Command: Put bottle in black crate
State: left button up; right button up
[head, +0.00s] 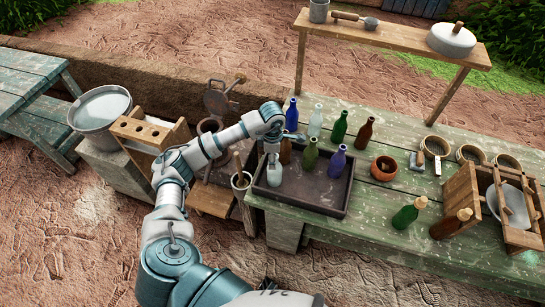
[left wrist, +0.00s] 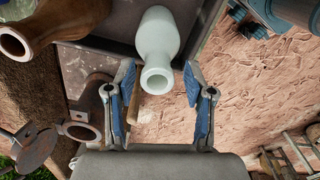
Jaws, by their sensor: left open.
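The black crate (head: 322,207) is a shallow dark tray at the left end of the green table. A pale glass bottle (head: 274,172) stands upright in its left part. Brown (head: 286,152), olive green (head: 310,156) and purple (head: 337,163) bottles also stand in the crate. My left gripper (head: 271,146) is just above the pale bottle. In the left wrist view the open fingers (left wrist: 160,72) are either side of the pale bottle's mouth (left wrist: 158,40), with gaps on both sides. A brown bottle (left wrist: 62,18) is at upper left there. My right gripper is in neither view.
Blue (head: 291,115), pale (head: 316,121), green (head: 339,127) and brown (head: 366,132) bottles stand behind the crate. Corked green (head: 406,216) and brown (head: 450,225) bottles stand at right, near a wooden rack (head: 470,190). An orange pot (head: 384,168) is right of the crate.

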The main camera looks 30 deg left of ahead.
pick_arm(q)
notch_tip(320, 180, up, 12)
jog(key=b, duration=0.1)
jog(key=shift+a, duration=0.15)
dwell(0.6)
